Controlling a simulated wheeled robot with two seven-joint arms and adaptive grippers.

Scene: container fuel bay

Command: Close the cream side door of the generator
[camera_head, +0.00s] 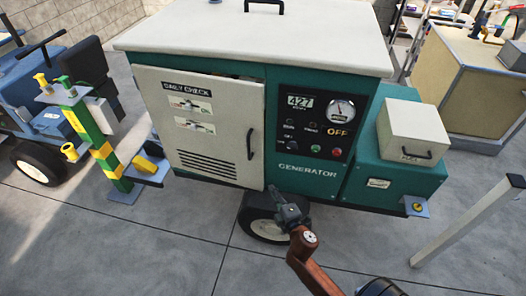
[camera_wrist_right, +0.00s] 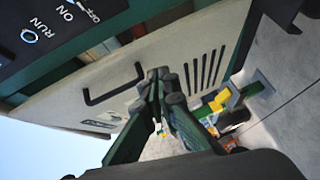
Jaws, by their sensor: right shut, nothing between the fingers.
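The teal generator (camera_head: 315,183) stands in the middle of the head view with a cream top. Its cream side door (camera_head: 223,125), with a dark handle (camera_head: 251,143), covers the left part of the front. A dark gap shows along the door's top edge, so it stands ajar. In the right wrist view the cream door (camera_wrist_right: 130,68) slants away from the teal body, with its handle (camera_wrist_right: 112,86) near my fingers. My right gripper (camera_head: 277,197) is shut and empty, in front of the door's lower right corner; contact cannot be told. My left gripper is not in view.
A control panel (camera_head: 318,125) is right of the door. A green and yellow post (camera_head: 98,140) stands left of the door. A grey post (camera_head: 468,220) stands at right. The front floor is mostly clear.

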